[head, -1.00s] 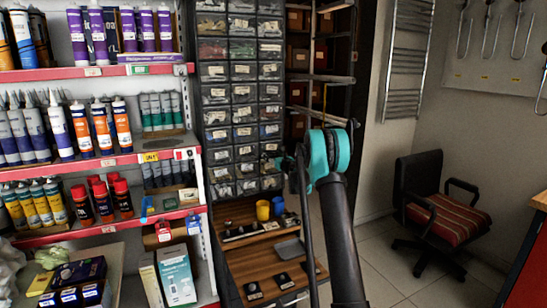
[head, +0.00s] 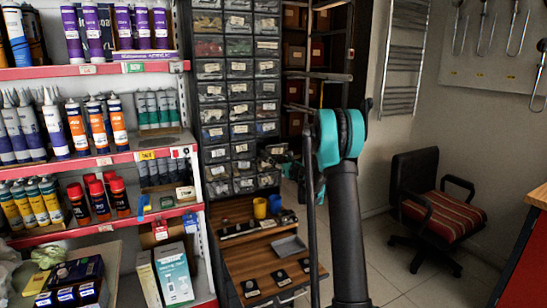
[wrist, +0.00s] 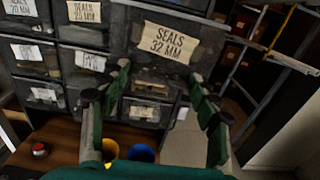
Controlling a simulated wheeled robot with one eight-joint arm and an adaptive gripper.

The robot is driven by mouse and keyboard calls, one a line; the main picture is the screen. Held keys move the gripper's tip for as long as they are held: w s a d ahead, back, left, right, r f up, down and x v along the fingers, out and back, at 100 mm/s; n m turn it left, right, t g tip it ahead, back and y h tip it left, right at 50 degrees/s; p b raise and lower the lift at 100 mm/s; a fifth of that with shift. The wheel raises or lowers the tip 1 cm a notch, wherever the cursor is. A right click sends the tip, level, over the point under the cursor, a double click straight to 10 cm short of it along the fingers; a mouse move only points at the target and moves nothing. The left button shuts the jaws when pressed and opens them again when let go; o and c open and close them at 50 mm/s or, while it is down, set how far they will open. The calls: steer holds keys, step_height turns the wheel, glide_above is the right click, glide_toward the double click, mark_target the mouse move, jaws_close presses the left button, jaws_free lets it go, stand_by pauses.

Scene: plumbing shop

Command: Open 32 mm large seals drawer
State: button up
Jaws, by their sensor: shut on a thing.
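The drawer labelled "SEALS 32 MM" (wrist: 165,40) fills the upper middle of the wrist view. Its dark front stands nearer than the neighbouring fronts, so it looks pulled out. In the head view a drawer (head: 276,149) juts from the right column of the dark cabinet, with pale contents showing. My gripper (wrist: 159,76) has its green fingers on either side of the lower part of this drawer front, shut on it. The exact contact at the handle is hidden. In the head view my arm mostly hides the gripper.
Neighbouring drawers, such as "SEALS 25 MM" (wrist: 84,11), look shut. Below are a wooden counter (head: 250,260), a yellow cup (head: 260,208) and a blue cup (head: 275,204). A sealant shelf (head: 110,160) stands left. A chair (head: 430,210) stands right, with open floor between.

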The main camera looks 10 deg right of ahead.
steer(key=v, duration=0.3)
steer(key=shift+s+d, duration=0.1)
steer(key=shift+s, duration=0.1)
steer(key=o, duration=1.7)
steer(key=v, duration=1.2)
